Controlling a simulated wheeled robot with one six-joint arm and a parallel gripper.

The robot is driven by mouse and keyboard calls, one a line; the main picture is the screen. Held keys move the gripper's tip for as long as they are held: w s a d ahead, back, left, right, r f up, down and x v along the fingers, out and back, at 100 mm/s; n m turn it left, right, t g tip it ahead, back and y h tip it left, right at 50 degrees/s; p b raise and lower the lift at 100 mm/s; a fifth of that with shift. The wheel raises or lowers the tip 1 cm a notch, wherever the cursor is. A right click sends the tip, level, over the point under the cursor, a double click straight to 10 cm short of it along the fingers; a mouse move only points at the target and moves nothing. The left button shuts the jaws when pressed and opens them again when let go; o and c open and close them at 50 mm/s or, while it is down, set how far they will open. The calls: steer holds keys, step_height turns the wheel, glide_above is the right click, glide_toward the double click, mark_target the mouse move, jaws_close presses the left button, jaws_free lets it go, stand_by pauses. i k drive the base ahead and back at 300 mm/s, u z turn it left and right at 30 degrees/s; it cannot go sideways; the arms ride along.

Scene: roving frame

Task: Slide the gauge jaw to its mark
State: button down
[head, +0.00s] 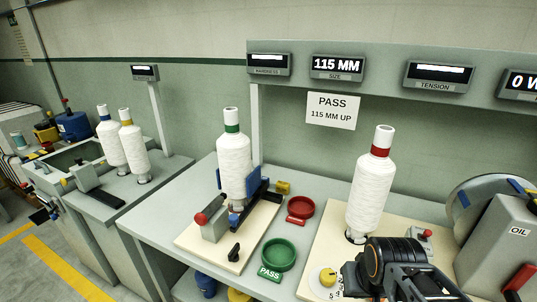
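The gauge stands on a cream board on the bench, with a blue jaw (256,190) beside a white thread cone with a green band (235,168). A grey block with a red knob (201,219) sits at the gauge's left end. I cannot tell whether the jaw touches the cone, and no mark on the gauge is readable. The size display (337,65) reads 115 MM. My arm is at the lower right, dark with orange rings, apart from the gauge. My gripper's fingers are not clear, and I cannot tell whether they are open.
A green PASS dish (278,254) and a red dish (300,207) lie right of the gauge. A red-banded cone (370,190) stands on a second board behind my arm, with a yellow dial (328,277) in front. A sign (332,110) reads PASS 115 MM UP.

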mark_target(254, 183)
steer(key=u, duration=0.05)
steer(key=k, duration=0.4)
steer(key=u, duration=1.65)
steer(key=i, duration=0.75)
steer(key=z, duration=0.3)
